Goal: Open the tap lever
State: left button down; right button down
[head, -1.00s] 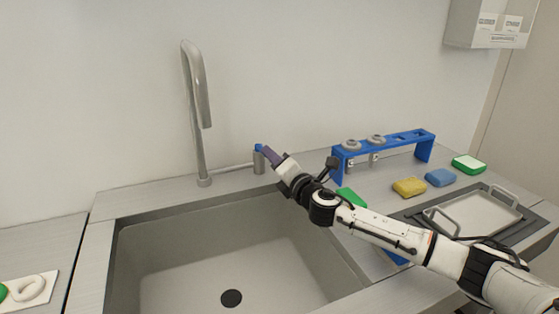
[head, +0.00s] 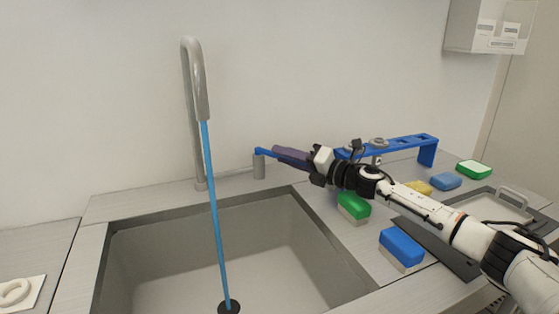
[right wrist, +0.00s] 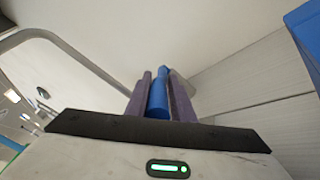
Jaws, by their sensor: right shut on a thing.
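The tap (head: 198,110) stands behind the sink, its grey spout arching over the basin. A straight blue stream of water (head: 214,215) runs from the spout down to the drain. The blue tap lever (head: 263,151) sits on a short grey post (head: 259,167) right of the spout. My right gripper (head: 285,153) reaches in from the right, its purple fingers shut on the lever. In the right wrist view the blue lever (right wrist: 158,95) lies between the two purple fingers. My left gripper is not in view.
The sink basin (head: 150,270) is empty apart from the stream. A blue rack (head: 428,145) stands behind my right arm. Green (head: 354,205), blue (head: 402,247) and other sponges lie on the right counter, near a metal tray (head: 480,212). A wall box hangs at upper right.

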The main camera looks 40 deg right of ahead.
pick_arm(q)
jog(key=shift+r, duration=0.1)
pick_arm(e)
jog(key=shift+a+r, duration=0.2)
jog(key=shift+r, duration=0.05)
jog(key=c, duration=1.6)
grip_release()
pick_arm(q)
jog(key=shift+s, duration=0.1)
pick_arm(e)
jog(key=shift+f, duration=0.1)
